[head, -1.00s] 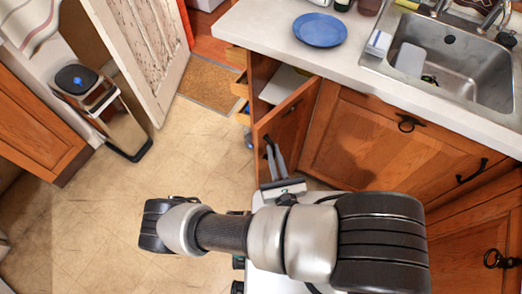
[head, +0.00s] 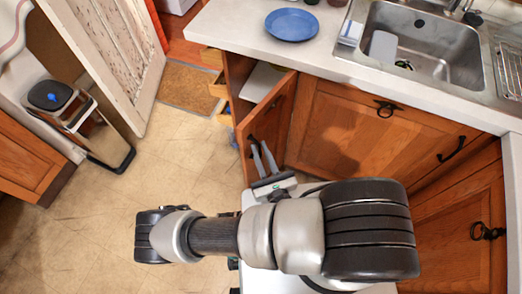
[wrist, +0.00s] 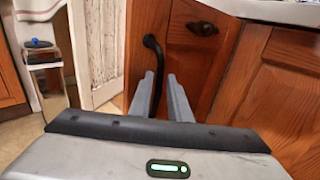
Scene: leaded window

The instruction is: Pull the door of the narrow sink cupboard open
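The narrow sink cupboard's wooden door (head: 272,112) stands ajar at the counter's left end in the head view. A strip of the cupboard's inside with a pale shelf (head: 262,82) shows behind its top edge. The door carries a black bar handle (wrist: 152,55), clear in the wrist view. My gripper (head: 261,148) is at the handle, its two grey fingers close together. In the wrist view the fingers (wrist: 164,76) have the handle's lower part between their tips and look shut on it. The exact contact is hidden.
The wide sink door (head: 345,130) stands closed to the right under the counter (head: 345,70). A blue plate (head: 292,24) lies above. Open floor (head: 170,170) extends left. A pedal bin (head: 95,130) and a white panelled door (head: 110,60) stand further left.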

